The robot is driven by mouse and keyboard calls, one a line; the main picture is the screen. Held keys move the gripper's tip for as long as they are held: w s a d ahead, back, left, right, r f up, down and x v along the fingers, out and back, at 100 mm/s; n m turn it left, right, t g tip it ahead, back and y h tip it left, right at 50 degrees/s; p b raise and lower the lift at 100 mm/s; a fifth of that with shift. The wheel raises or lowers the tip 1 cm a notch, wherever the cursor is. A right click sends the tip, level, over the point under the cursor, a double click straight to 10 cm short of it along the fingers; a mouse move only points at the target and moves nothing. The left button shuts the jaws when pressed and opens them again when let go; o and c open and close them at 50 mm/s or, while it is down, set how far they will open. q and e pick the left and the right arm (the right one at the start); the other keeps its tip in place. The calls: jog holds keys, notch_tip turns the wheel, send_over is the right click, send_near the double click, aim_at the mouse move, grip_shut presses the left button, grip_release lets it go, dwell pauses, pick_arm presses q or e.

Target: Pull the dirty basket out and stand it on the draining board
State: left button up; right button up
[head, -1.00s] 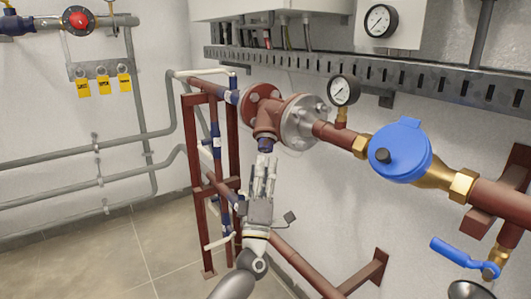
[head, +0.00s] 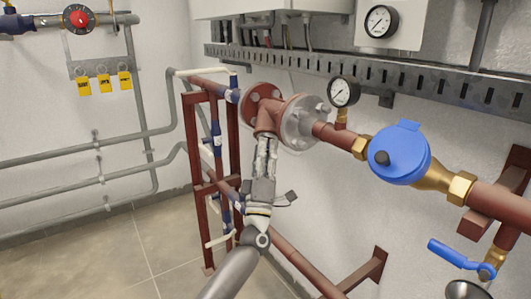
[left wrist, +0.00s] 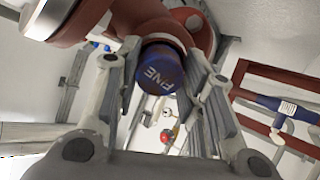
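The strainer (head: 266,123) is a red-brown pipe body with a branch pointing down, set beside a grey flange. A dark blue round cap (left wrist: 163,68) with white letters closes the branch in the left wrist view. My left gripper (head: 266,142) is raised to this branch from below and hides the cap in the head view. In the left wrist view its fingers (left wrist: 163,85) stand apart on either side of the cap; I cannot tell whether they touch it. No basket shows outside the strainer. I see no draining board. My right gripper is not in view.
A red-brown frame (head: 193,160) with blue-jointed pipes stands left of my left arm. A gauge (head: 343,92), a blue meter (head: 399,152) and a blue valve handle (head: 460,258) lie to the right. Open tiled floor (head: 90,255) is at the lower left.

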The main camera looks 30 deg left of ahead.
pick_arm(q)
jog(key=c, duration=0.4)
jog(key=v, duration=0.5)
jog(key=shift+b, duration=0.35)
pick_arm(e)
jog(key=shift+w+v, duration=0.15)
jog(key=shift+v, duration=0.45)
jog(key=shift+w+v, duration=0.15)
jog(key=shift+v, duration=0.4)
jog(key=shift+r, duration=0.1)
pick_arm(q)
jog(key=shift+s, duration=0.1)
